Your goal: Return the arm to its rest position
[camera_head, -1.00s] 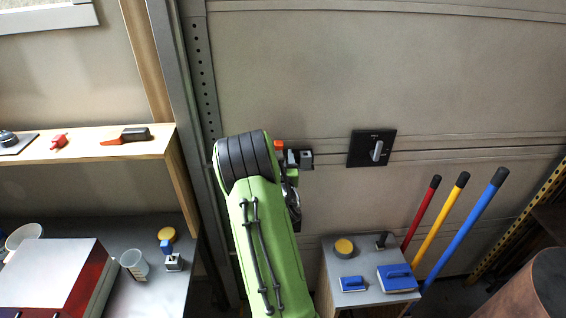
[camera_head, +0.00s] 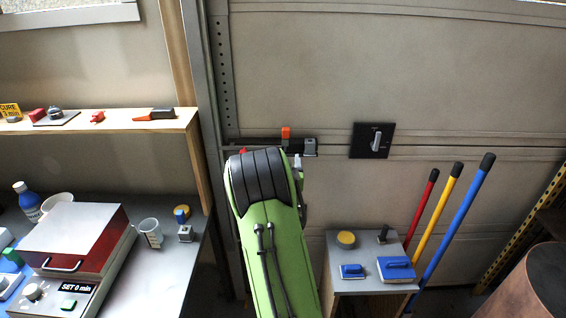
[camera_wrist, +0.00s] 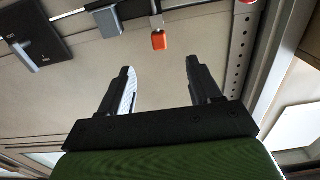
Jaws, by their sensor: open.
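My gripper (camera_wrist: 158,82) shows in the wrist view with its two black fingers apart and nothing between them. In the head view my green arm with its black ribbed joint stands in front of the garage door and hides the gripper. The wrist view is turned over, with the door panel behind the fingers. An orange-tipped latch lever (camera_head: 286,134) is on the door rail just beyond my arm. It also shows in the wrist view (camera_wrist: 158,40), beyond the fingers and apart from them.
A black switch plate with a grey knob (camera_head: 372,141) is on the door. A small table (camera_head: 345,284) holds blue blocks and a yellow-topped item, with three coloured poles (camera_head: 458,230) beside it. A shelf (camera_head: 100,127) and a bench with a red-and-white machine (camera_head: 80,240) are at left.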

